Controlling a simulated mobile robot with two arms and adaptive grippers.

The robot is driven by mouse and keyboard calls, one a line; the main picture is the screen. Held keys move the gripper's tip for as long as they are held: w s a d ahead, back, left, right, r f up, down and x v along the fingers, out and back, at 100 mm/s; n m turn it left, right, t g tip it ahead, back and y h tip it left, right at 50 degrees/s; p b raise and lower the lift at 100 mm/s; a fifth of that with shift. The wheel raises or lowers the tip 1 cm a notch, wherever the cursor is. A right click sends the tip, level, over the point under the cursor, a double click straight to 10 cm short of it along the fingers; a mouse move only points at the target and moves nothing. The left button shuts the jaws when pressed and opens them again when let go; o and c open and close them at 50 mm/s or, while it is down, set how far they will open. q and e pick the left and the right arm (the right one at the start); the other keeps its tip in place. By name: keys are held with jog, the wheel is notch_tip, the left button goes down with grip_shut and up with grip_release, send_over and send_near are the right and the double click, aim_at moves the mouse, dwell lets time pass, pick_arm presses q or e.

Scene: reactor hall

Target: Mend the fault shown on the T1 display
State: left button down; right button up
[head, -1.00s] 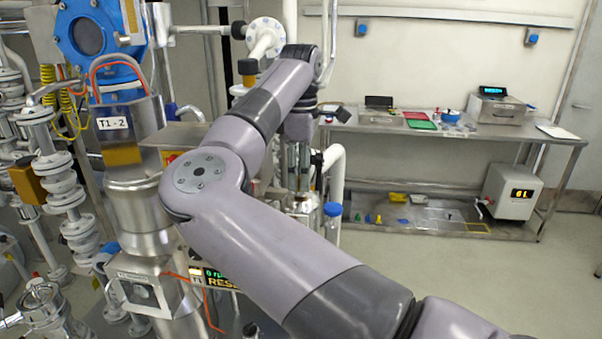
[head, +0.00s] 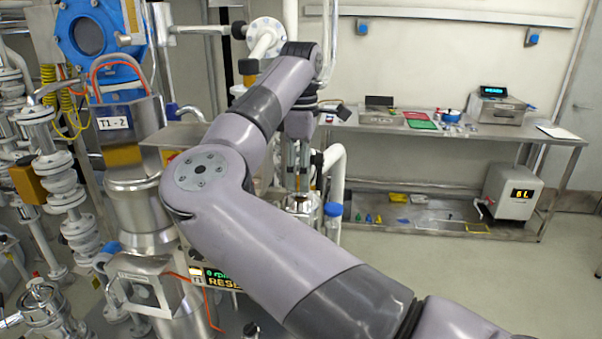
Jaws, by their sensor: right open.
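A metal vessel (head: 138,190) with a "T1 - 2" label (head: 113,122) stands at the left. Below it, a black display (head: 217,274) shows "0 rpm" and letters starting "RESE"; my right arm hides the rest. My right arm reaches in from the lower right, and its gripper (head: 300,182) points down beside the pipework. It is open; its fingertips are small and partly hidden behind my arm. A metal bracket-like housing (head: 140,272) sits under the vessel. My left gripper is out of view.
A steel bench (head: 410,131) along the back wall holds red and green trays, a blue item and a device (head: 496,105) with a lit display. Its lower shelf carries small coloured parts and a white box (head: 513,190). Floor at right is clear. Pipes crowd the left.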

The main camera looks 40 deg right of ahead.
notch_tip(320, 180, up, 12)
jog(key=shift+f, duration=0.2)
jog(key=shift+f, duration=0.1)
dwell(0.6)
